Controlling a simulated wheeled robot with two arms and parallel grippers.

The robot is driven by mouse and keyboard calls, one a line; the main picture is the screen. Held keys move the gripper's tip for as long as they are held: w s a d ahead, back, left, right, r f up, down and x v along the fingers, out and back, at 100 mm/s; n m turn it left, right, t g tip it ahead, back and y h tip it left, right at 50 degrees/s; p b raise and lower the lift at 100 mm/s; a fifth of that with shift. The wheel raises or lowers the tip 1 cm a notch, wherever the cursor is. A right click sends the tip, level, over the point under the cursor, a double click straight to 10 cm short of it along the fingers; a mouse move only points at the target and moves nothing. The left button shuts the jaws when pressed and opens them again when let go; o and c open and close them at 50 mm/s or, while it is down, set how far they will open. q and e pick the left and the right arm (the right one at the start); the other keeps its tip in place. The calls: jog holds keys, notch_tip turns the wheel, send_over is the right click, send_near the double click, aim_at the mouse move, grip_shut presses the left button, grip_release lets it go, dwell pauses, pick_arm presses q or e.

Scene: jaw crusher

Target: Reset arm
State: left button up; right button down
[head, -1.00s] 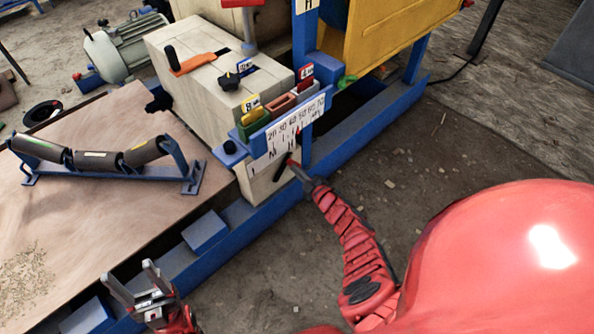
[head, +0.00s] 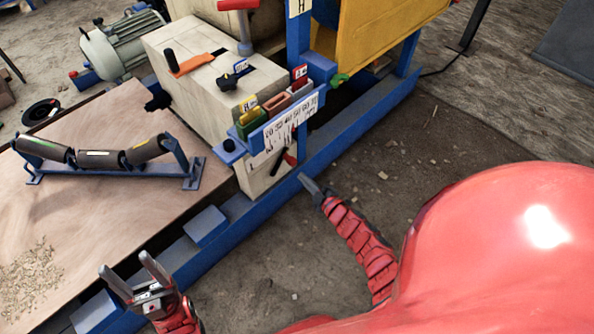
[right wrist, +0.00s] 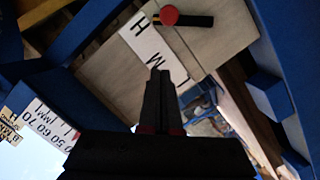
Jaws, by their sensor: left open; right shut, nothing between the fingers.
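My right gripper (head: 306,180) is shut and empty, just below and to the right of the black lever with a red end (head: 284,160) on the crusher's front, with a gap between them. In the right wrist view the closed fingers (right wrist: 158,78) point toward the pale panel, and the lever's red knob and black shaft (right wrist: 171,16) show above them, apart. A white scale plate with numbers (head: 293,122) sits above the lever. My left gripper (head: 133,272) is open and empty at the lower left, over the blue frame's edge.
The blue base rail (head: 360,125) runs diagonally. Bare floor (head: 430,150) lies to the right. A red T-handle (head: 242,25) rises from the crusher's top.

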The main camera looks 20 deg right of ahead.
jog(key=shift+s+r, duration=0.1)
jog(key=shift+s, duration=0.4)
